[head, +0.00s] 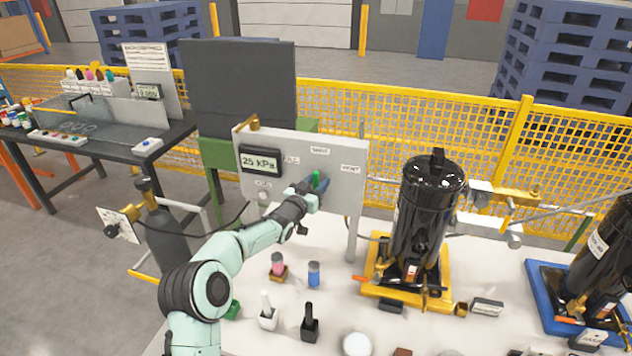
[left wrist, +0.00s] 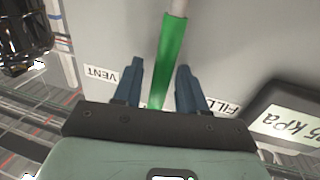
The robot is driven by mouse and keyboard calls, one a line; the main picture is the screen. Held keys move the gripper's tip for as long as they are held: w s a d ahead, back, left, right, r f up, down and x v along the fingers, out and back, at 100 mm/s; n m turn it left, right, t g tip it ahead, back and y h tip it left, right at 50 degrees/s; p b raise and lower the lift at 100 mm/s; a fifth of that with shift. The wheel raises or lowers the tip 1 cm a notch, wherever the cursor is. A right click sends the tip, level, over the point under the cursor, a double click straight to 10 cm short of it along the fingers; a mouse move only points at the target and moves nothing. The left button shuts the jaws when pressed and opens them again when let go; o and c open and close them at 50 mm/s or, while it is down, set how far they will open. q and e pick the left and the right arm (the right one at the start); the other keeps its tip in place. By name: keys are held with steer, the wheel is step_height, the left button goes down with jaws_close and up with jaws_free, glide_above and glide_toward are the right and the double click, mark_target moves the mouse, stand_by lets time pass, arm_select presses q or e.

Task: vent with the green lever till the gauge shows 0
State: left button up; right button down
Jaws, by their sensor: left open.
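The green lever (head: 316,180) is on the grey panel (head: 343,205), below a small label at the top. The gauge (head: 260,160) at the panel's left reads 25 kPa. My left gripper (head: 318,186) is at the lever. In the left wrist view the green lever (left wrist: 172,62) runs between the two blue fingers of my open left gripper (left wrist: 160,85), with gaps on both sides. VENT (left wrist: 102,74) and FILL (left wrist: 220,107) labels show upside down there, on either side of the lever. My right gripper is not in view.
A black cylinder (head: 428,210) stands on a yellow base right of the panel. Small bottles, including a blue one (head: 314,275), stand on the white table (head: 345,300) below my left arm. A dark gas cylinder (head: 163,235) stands at the left. A yellow mesh fence (head: 420,120) runs behind.

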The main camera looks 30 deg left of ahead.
arm_select(q)
steer(key=shift+s, duration=0.1)
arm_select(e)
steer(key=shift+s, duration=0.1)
arm_select(q)
jaws_close()
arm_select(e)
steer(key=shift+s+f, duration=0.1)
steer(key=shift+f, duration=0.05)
